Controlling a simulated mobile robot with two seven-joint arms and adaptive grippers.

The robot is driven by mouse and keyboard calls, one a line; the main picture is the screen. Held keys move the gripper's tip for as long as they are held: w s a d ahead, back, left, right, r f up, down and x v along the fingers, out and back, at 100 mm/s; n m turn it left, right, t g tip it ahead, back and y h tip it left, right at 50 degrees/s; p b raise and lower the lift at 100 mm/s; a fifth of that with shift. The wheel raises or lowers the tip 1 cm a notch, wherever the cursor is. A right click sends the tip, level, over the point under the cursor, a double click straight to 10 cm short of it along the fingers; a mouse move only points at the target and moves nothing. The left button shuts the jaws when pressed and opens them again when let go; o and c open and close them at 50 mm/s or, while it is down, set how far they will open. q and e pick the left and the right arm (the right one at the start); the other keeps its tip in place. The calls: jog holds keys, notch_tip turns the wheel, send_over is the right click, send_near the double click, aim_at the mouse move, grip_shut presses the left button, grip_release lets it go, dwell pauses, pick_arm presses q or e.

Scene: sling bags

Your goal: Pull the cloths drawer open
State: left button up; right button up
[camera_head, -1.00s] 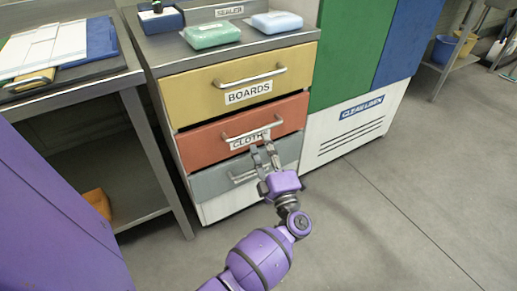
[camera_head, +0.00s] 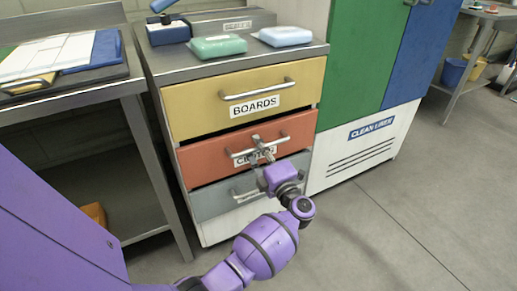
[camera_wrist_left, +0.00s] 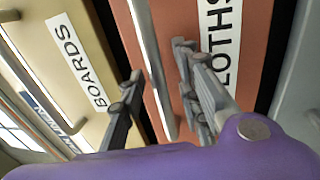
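The cloths drawer (camera_head: 212,158) is the red middle drawer of a metal cabinet, labelled CLOTHS; it looks roughly flush with the drawers above and below. Its metal bar handle (camera_head: 285,142) runs across the front. My left gripper (camera_head: 261,146) is at the handle and partly hides the label. In the left wrist view the handle (camera_wrist_left: 150,62) passes between the two spread fingers of the left gripper (camera_wrist_left: 160,95); neither finger is clearly closed on it. The red front (camera_wrist_left: 188,18) lies just beyond. My right gripper is not in view.
Above is the yellow BOARDS drawer (camera_head: 192,103), below a grey drawer (camera_head: 210,200). Green (camera_head: 218,46) and blue (camera_head: 285,36) packs lie on the cabinet top. A metal table (camera_head: 120,90) stands left, a green and blue cupboard (camera_head: 350,65) right. The floor in front is open at right.

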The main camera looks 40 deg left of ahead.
pick_arm(q)
jog(key=shift+c, duration=0.4)
grip_shut()
jog(key=shift+d, duration=0.15)
